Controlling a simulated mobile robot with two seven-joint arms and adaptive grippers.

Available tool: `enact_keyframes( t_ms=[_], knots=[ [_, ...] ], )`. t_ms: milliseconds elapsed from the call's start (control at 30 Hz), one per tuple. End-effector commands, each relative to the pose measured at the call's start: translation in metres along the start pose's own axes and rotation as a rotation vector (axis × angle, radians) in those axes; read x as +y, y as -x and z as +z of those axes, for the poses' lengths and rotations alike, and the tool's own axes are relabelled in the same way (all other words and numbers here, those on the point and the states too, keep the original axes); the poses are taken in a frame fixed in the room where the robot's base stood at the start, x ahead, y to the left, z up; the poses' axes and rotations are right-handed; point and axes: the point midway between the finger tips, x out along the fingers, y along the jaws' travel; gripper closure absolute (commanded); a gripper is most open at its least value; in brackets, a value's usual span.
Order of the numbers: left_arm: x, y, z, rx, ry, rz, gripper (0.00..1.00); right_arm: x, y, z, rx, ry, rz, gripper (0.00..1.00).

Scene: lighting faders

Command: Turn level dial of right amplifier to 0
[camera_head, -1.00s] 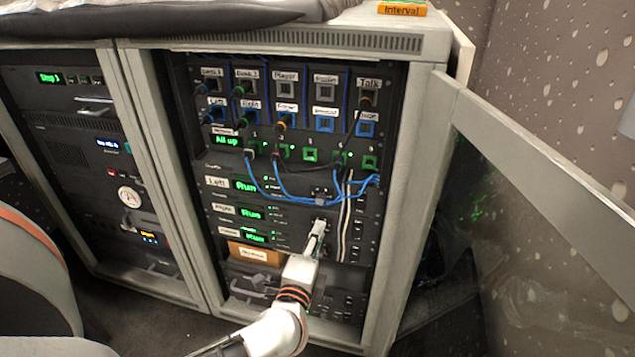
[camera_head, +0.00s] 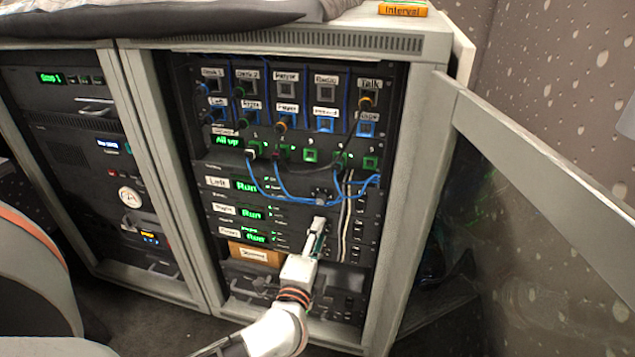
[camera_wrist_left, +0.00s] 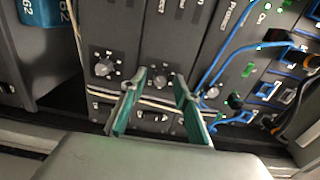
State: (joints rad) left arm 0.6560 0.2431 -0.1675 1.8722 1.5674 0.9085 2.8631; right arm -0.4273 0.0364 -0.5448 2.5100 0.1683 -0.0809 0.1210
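The right amplifier (camera_head: 252,214) is the middle of three similar rack units with green displays in the head view. My left gripper (camera_head: 318,228) is at its right part and hides its dial there. In the left wrist view the rack looks turned on its side. The level dial (camera_wrist_left: 160,78), a small round knob, shows in the gap between the green-padded fingers of my left gripper (camera_wrist_left: 160,74). The fingers are apart, one on each side of the dial. I cannot tell whether they touch it. My right gripper is not in view.
Neighbouring dials (camera_wrist_left: 103,65) and (camera_wrist_left: 211,91) sit on the units either side. Blue cables (camera_head: 285,195) hang above the gripper, and white cables (camera_head: 345,235) run close to its right. The open glass door (camera_head: 545,200) stands at the right.

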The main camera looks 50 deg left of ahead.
Motion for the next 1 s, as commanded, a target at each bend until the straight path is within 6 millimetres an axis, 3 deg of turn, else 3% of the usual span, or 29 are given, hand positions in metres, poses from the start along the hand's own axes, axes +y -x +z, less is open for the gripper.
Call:
enact_keyframes(
  t_ms=[267,700,1000],
  knots=[
    [0.001,0.006,-0.001,0.001,0.000,0.001,0.69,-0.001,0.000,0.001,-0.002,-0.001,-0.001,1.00],
    [0.001,0.068,0.000,0.000,0.000,0.001,0.69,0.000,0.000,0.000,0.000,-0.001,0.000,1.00],
    [0.000,0.075,0.000,0.000,-0.001,-0.001,0.69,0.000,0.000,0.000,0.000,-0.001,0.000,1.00]
  ],
)
